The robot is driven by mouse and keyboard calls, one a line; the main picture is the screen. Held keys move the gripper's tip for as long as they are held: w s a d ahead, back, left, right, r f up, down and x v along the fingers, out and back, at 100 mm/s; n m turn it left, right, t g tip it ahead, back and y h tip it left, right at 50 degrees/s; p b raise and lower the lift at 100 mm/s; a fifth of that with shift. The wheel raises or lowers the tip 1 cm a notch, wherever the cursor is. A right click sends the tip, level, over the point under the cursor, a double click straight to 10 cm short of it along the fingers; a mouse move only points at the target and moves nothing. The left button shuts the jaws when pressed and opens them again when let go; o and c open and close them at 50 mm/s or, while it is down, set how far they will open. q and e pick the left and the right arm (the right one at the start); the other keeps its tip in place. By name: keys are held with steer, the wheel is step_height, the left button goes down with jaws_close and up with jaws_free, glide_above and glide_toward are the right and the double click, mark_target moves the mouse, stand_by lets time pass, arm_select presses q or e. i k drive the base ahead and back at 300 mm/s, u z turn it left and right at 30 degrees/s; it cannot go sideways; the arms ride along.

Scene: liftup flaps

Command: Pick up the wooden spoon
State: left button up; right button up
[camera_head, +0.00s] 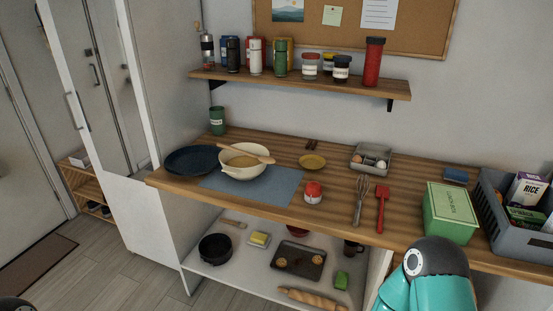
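The wooden spoon (252,153) lies across the top of a cream bowl (243,173), with one end reaching past the bowl's right rim. The bowl stands on a blue-grey mat (280,186) on the wooden counter (335,220). Neither of my grippers is in view. A teal and dark grey link of my own arm shows at the bottom right, well apart from the spoon.
A dark pan (193,159) sits left of the bowl, a red-lidded jar (313,192) to its right. A whisk (360,200) and red spatula (382,207) lie farther right, before a green box (451,212). A jar-lined shelf (300,82) hangs above.

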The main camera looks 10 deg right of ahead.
mark_target(264, 159)
steer(key=u, duration=0.2)
steer(key=i, duration=0.95)
steer(key=z, duration=0.2)
steer(key=k, duration=0.95)
steer(key=u, duration=0.15)
steer(key=i, duration=0.65)
